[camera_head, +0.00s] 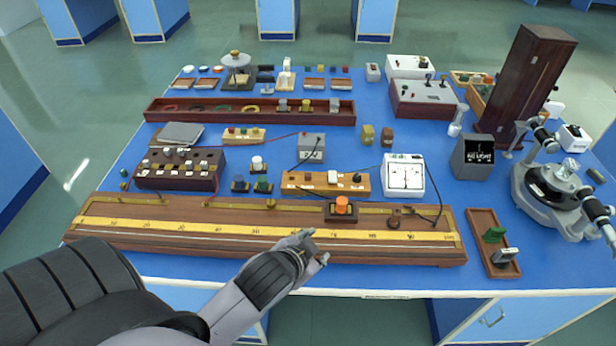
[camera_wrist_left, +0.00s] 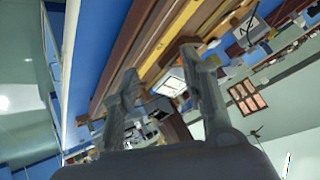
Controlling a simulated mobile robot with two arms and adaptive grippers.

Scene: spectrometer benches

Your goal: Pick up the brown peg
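No thing is plainly marked as the brown peg. A small brown block (camera_head: 387,137) stands upright on the blue table beside an olive block (camera_head: 368,134), behind the white meter. A small brown knob-like piece (camera_head: 394,219) sits on the front of the long wooden ruler board (camera_head: 300,247). My left gripper (camera_head: 311,249) is over the front edge of this board, left of and nearer than both pieces. In the left wrist view, its two fingers (camera_wrist_left: 160,62) are spread apart with nothing gripped between them. My right gripper is not in view.
The blue table (camera_head: 440,200) is crowded. A dark box (camera_head: 473,157), a spectrometer (camera_head: 556,188) and a tall wooden case (camera_head: 532,80) stand right. A tray (camera_head: 480,219) lies front right.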

